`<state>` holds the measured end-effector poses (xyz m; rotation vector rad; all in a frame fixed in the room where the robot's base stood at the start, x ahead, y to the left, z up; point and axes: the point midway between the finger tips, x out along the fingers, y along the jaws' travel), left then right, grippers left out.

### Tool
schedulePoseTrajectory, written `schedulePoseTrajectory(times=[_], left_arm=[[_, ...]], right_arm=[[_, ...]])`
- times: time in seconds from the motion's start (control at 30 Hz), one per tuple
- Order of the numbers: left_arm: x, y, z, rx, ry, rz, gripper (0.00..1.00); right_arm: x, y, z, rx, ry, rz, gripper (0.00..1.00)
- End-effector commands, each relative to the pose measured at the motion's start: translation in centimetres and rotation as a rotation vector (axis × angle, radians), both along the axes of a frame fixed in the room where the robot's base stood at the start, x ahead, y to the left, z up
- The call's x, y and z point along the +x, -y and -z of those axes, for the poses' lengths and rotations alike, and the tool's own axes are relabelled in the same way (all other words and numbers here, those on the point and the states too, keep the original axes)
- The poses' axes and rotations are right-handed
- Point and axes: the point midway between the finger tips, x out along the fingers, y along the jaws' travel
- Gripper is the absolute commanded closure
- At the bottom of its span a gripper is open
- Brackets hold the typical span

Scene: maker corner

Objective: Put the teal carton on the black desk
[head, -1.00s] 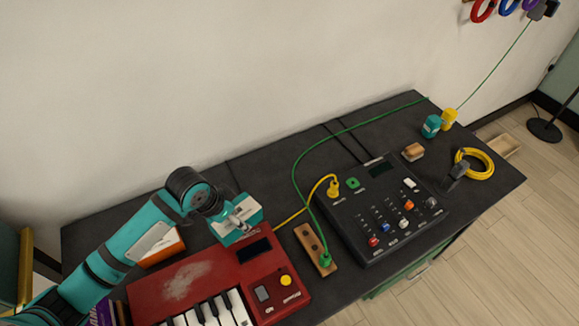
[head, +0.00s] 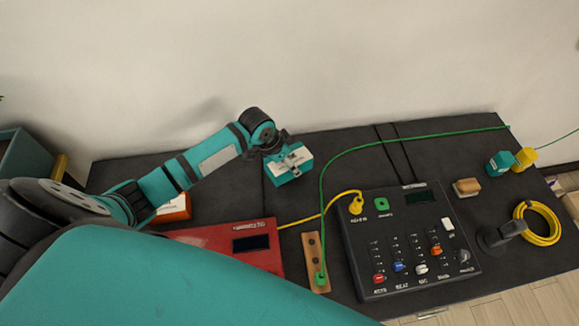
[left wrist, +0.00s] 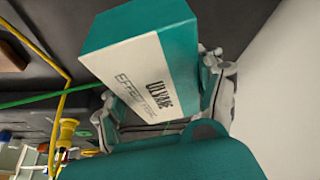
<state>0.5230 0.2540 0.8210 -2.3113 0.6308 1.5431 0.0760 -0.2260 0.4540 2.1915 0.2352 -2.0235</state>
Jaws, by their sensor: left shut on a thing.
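The teal carton (head: 290,165) with a white label is in my left gripper (head: 277,150), over the back middle of the black desk (head: 225,175). In the left wrist view the carton (left wrist: 150,60) sits between the two fingers of the gripper, its printed white face towards the camera. The fingers are shut on it. I cannot tell whether its underside touches the desk or hangs just above it. My right gripper is not in view.
A green cable (head: 400,141) runs just right of the carton. The black mixer (head: 410,240), a wooden socket strip (head: 316,262) and a red keyboard (head: 215,243) stand in front. An orange box (head: 175,208) is at left. Bare desk lies left of the carton.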

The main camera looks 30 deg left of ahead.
Motion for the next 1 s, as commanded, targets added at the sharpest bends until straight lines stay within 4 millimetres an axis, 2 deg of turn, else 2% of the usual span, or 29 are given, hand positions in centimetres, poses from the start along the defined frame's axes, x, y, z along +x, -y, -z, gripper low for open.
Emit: schedulePoseTrajectory(times=[0.23, 0.63, 0.67, 0.83, 1.0], left_arm=[[-0.1, 0.1, 3.2, 0.000, -0.001, 0.000, 0.74], [0.0, 0.1, 3.8, 0.000, 0.000, 0.001, 0.74], [-0.1, 0.0, 3.8, 0.001, -0.001, 0.001, 0.28], [-0.1, 0.1, 3.8, 0.000, -0.001, 0.001, 0.06], [-0.1, 0.1, 3.8, 0.000, -0.001, 0.001, 0.05]], right_arm=[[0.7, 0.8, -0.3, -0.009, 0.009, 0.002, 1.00], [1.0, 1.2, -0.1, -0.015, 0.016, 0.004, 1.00], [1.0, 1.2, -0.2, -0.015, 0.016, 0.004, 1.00], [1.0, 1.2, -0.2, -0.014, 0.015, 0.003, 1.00], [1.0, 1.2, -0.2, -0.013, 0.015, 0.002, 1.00]])
